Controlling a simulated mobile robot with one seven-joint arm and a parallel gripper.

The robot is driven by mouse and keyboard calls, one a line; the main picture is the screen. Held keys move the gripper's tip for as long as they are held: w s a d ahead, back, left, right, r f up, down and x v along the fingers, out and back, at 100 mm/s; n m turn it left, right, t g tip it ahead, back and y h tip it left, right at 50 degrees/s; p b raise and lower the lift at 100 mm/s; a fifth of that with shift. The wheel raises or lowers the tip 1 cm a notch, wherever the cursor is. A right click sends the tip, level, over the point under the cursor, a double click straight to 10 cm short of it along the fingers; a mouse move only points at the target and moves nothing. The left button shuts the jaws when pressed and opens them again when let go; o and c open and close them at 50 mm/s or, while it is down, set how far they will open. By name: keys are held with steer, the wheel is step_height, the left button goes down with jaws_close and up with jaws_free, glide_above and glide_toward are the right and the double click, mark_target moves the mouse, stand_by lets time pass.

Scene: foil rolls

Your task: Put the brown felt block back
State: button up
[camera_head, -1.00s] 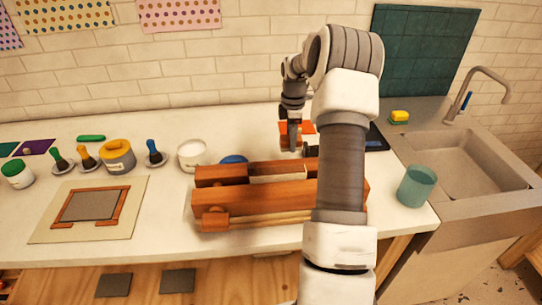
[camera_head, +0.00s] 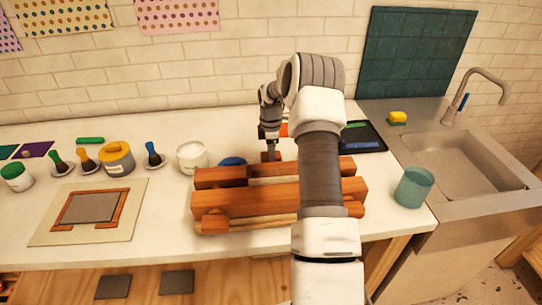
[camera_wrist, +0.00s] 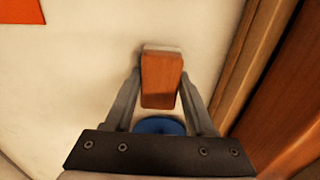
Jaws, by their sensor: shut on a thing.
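The brown felt block (camera_wrist: 161,82) is between the two fingers of my gripper (camera_wrist: 161,75) in the wrist view, with a pale strip along its far edge. My gripper is shut on it. In the head view my gripper (camera_head: 270,150) is just behind the wooden beam frame (camera_head: 245,197), and the block (camera_head: 267,157) shows partly there. A round blue thing (camera_head: 233,161) lies just left of the block; it also shows below the block in the wrist view (camera_wrist: 160,126). I cannot tell whether the block touches the counter.
The wooden frame stands close in front of my gripper; its brown beams (camera_wrist: 285,115) fill the wrist view's right side. A white pot (camera_head: 192,156), yellow-lidded tub (camera_head: 117,158) and brushes stand left. A dark tablet (camera_head: 362,137), teal cup (camera_head: 413,187) and sink (camera_head: 465,165) are right.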

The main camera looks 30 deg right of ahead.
steer(key=shift+f, duration=0.15)
steer(key=o, duration=1.3)
step_height(320, 180, up, 12)
steer(key=shift+r, duration=0.2)
